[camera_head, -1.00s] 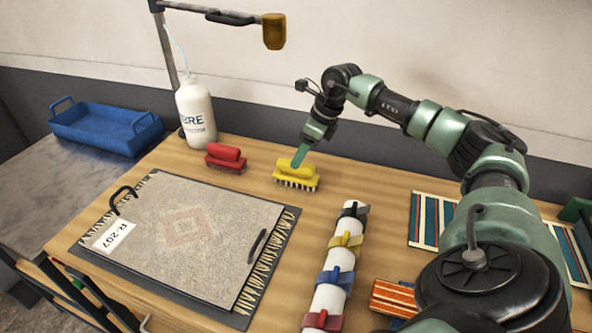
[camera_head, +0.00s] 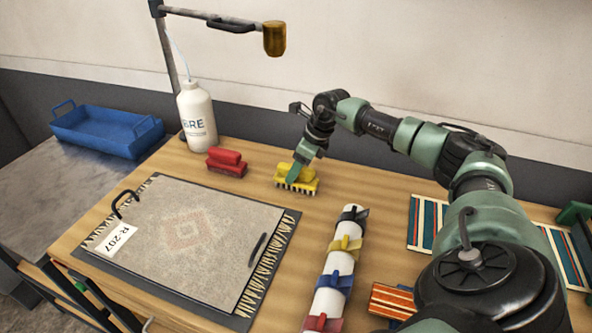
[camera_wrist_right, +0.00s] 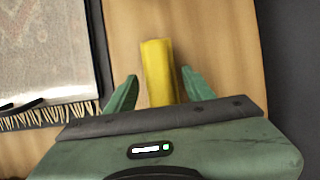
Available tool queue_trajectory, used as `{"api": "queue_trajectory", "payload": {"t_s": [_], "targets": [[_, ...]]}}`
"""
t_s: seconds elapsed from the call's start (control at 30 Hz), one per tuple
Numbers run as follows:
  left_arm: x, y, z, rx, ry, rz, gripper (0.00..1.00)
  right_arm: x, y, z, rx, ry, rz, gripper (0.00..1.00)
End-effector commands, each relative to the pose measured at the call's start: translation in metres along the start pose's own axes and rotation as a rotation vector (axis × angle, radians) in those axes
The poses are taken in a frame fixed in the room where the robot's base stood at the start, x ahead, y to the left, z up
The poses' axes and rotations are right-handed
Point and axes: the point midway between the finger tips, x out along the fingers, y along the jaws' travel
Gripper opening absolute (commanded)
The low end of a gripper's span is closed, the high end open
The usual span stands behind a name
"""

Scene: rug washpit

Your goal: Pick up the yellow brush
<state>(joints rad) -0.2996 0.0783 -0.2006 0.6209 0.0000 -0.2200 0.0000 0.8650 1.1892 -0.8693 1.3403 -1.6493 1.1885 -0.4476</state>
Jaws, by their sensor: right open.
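The yellow brush (camera_head: 304,181) stands bristles down on the wooden table, right of the red brush. My right gripper (camera_head: 294,176) is at the brush from above, its fingertips overlapping the yellow handle in the head view. In the right wrist view the yellow handle (camera_wrist_right: 160,72) lies between the two green fingers of the open right gripper (camera_wrist_right: 155,92), with a gap on each side. The bristles are hidden in that view. My left gripper is not in view.
A red brush (camera_head: 227,163) and a white bottle (camera_head: 197,115) stand to the left. A white tube with coloured clips (camera_head: 328,299) lies in front. A brown-headed lamp arm (camera_head: 274,38) hangs above.

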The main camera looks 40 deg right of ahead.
Motion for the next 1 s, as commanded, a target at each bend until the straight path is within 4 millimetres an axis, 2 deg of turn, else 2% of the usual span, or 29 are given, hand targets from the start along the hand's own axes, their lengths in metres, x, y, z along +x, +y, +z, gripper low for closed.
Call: {"api": "queue_trajectory", "payload": {"t_s": [0.4, 0.6, 0.87, 1.0], "targets": [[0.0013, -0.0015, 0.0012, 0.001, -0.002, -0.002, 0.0, 0.0021, 0.0, -0.0007, 0.0, 0.0, 0.0, 0.53], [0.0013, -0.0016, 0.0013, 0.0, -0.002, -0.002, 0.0, 0.0021, 0.0, -0.0008, 0.0, 0.0, 0.0, 0.0], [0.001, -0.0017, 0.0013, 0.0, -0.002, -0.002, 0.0, 0.0013, -0.0002, -0.0002, 0.0, -0.001, 0.0, 0.0], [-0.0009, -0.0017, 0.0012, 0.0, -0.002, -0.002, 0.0, -0.0071, -0.0006, 0.0037, 0.0, -0.003, -0.002, 0.0]]}}
